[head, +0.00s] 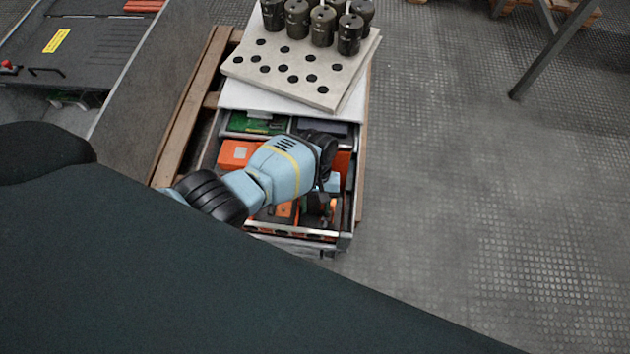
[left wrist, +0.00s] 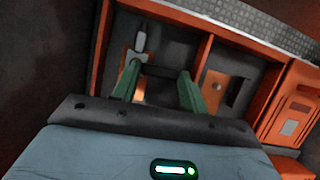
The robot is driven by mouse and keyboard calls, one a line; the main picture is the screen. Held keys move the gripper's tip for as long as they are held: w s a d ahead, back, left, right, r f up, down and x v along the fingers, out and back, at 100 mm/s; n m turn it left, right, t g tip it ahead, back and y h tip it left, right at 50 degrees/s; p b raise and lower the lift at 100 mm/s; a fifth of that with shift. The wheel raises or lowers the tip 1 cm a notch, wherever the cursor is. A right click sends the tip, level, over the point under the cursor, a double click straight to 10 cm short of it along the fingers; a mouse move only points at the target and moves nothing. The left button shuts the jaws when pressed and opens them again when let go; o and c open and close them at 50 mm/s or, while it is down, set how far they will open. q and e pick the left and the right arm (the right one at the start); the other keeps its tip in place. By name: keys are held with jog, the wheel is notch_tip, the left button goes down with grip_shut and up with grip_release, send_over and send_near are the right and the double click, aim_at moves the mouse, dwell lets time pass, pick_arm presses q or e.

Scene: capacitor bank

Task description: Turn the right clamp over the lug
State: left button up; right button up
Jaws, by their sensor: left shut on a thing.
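My left arm reaches down into an open drawer (head: 346,218) with orange parts. My left gripper (left wrist: 160,74) has two green fingers that stand apart with a dark bar (left wrist: 158,71) between them, and it is shut on that bar. The bar seems to be the right clamp, but its ends are hidden by the fingers. A small pale metal plate with a light pin (left wrist: 140,40), perhaps the lug, lies just beyond the left finger. In the head view the gripper (head: 318,204) is small and dark, and the clamp cannot be made out. My right gripper is out of view.
Orange walls (left wrist: 198,72) divide the drawer close to the fingers. An orange box (left wrist: 293,115) stands at the right. Behind the drawer, a light perforated board (head: 290,85) carries several dark cylinders (head: 323,25). The floor (head: 470,200) at the right is clear.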

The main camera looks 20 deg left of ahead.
pick_arm(q)
jog(key=shift+s+m, duration=0.1)
jog(key=shift+m, duration=0.3)
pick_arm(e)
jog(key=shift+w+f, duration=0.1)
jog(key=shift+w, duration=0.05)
pick_arm(q)
jog(key=o, duration=0.8)
jog(key=shift+f, duration=0.1)
jog(key=shift+o, duration=0.9)
jog(key=shift+s+d, duration=0.1)
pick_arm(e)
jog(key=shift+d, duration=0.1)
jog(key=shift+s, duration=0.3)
